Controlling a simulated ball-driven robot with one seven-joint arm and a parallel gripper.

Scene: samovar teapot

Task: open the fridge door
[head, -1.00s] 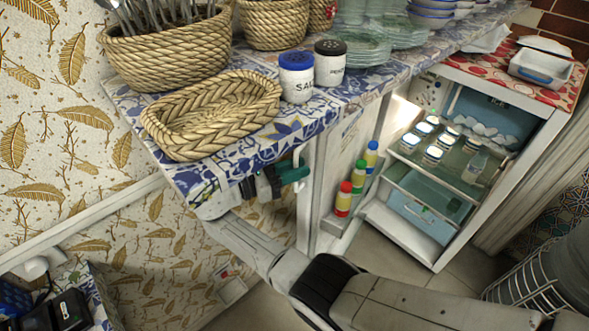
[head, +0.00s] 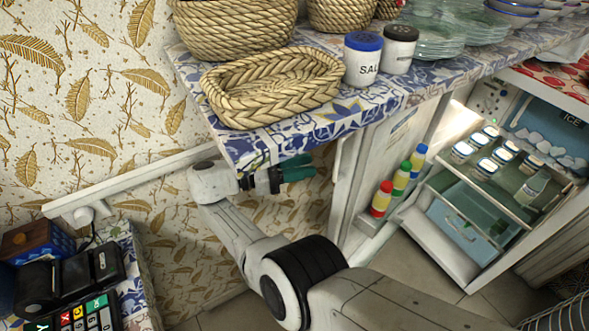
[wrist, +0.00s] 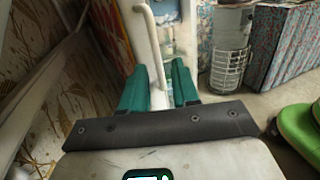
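The fridge (head: 455,265) stands at the right in the head view with its interior exposed. Its door (head: 375,165) is swung wide open to the left, and its inner shelf holds several coloured bottles. My gripper (head: 300,168) is below the counter corner, on the outer side of the door. In the wrist view, the teal fingers of my gripper (wrist: 160,88) are apart. A white bar handle (wrist: 152,45) runs down ahead of and between them, and the door edge shows behind it. I see no firm contact; the handle's depth is hard to tell.
The tiled counter (head: 240,150) overhangs my gripper and holds a woven tray (head: 270,90), a salt jar (head: 362,60) and baskets. A card terminal (head: 75,290) is at lower left. In the wrist view, a wire bin (wrist: 230,50) and green chair (wrist: 300,130) stand right.

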